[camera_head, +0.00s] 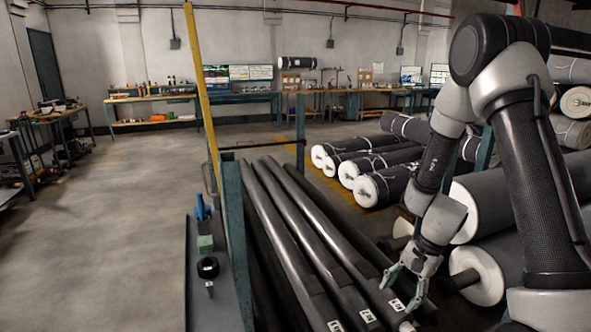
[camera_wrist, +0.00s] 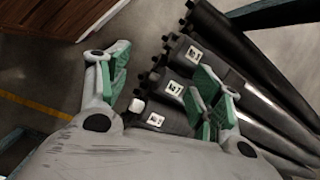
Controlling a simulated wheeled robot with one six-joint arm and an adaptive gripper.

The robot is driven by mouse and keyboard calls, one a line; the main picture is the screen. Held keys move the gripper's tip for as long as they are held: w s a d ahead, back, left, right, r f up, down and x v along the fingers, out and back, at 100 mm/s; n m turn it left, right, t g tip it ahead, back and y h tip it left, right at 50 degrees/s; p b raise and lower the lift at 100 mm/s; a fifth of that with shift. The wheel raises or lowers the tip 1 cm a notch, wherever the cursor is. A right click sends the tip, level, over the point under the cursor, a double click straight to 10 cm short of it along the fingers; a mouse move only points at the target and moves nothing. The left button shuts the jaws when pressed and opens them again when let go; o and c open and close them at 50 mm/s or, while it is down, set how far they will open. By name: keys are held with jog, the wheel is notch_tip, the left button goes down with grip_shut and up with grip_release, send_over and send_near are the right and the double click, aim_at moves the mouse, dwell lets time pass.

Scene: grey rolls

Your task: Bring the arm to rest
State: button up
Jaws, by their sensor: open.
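My gripper (camera_head: 399,292) hangs at the end of my bent arm, pointing down over the labelled ends of several long dark rolls (camera_head: 305,240) on a rack. In the wrist view, its green-padded fingers (camera_wrist: 165,88) are spread apart with nothing held between them. The roll ends with white labels (camera_wrist: 172,88) lie beyond and below the fingers. I cannot tell whether a fingertip touches a roll.
A teal post (camera_head: 235,245) and yellow upright (camera_head: 203,95) stand at the rack's left. A narrow shelf (camera_head: 225,285) holds small tools. Thick wrapped rolls (camera_head: 385,185) lie behind; larger ones crowd the right. The floor at left (camera_head: 110,230) is clear.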

jog(key=s+d+r+n+t+h, duration=0.1)
jog(key=s+d+r+n, duration=0.1)
jog(key=s+r, duration=0.4)
jog(key=s+d+r+n+t+h, duration=0.1)
jog(key=s+r+n, duration=0.4)
jog(key=r, duration=1)
jog(key=s+d+r+n+t+h, duration=0.2)
jog(key=s+d+r+n+t, duration=0.1)
jog(key=s+r, duration=0.4)
notch_tip(320, 180, up, 4)
jog(key=shift+d+f+n, duration=0.15)
jog(key=shift+d+n, duration=0.35)
jog(key=shift+d, duration=0.75)
jog(key=shift+w, duration=0.1)
